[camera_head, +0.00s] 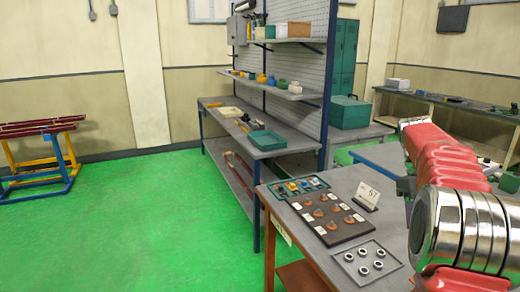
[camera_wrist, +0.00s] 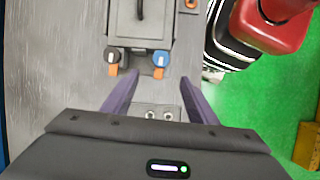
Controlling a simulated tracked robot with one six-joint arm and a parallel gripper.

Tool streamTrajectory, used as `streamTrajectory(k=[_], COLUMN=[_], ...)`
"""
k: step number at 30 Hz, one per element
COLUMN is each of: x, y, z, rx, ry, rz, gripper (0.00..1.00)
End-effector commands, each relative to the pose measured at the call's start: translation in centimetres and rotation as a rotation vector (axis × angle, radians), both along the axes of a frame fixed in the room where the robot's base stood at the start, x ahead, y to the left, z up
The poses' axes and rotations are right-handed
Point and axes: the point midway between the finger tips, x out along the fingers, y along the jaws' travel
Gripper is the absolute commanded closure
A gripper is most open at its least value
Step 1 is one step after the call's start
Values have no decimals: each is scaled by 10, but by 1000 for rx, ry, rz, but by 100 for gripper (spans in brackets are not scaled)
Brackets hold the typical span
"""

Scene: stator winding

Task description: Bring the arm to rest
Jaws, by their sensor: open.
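My arm, red with silver bands, reaches in from the right side of the head view; its end is hidden there. Past the fingertips is a grey box-like device (camera_wrist: 140,30) with a black knob (camera_wrist: 113,56) and a blue knob (camera_wrist: 160,58), each above an orange tab. Two small round metal parts show between the fingers, lower down; whether the fingers touch anything cannot be told.
On the near grey table a dark board (camera_head: 328,217) holds copper-coloured pieces. A tray (camera_head: 385,270) of several metal rings and a numbered sign (camera_head: 366,195) stand beside it. A shelf bench (camera_head: 222,101) stands behind. Green floor (camera_head: 130,225) is open at left.

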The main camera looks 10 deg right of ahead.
Motion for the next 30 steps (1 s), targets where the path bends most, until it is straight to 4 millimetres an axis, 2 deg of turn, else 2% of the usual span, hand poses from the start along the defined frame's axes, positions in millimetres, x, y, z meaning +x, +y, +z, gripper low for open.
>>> streamTrajectory(k=[4,8,14,21,30], x=[11,14,10,-1,-24], y=[-4,-1,16,62,124], z=[-9,-37,-55,-60,-56], rx=[-37,-51,-69,-83,-81], ry=[-52,-82,-146,-255,-388], rz=[-55,-117,-195,-273,-335], gripper=[47,47,47,47,47])
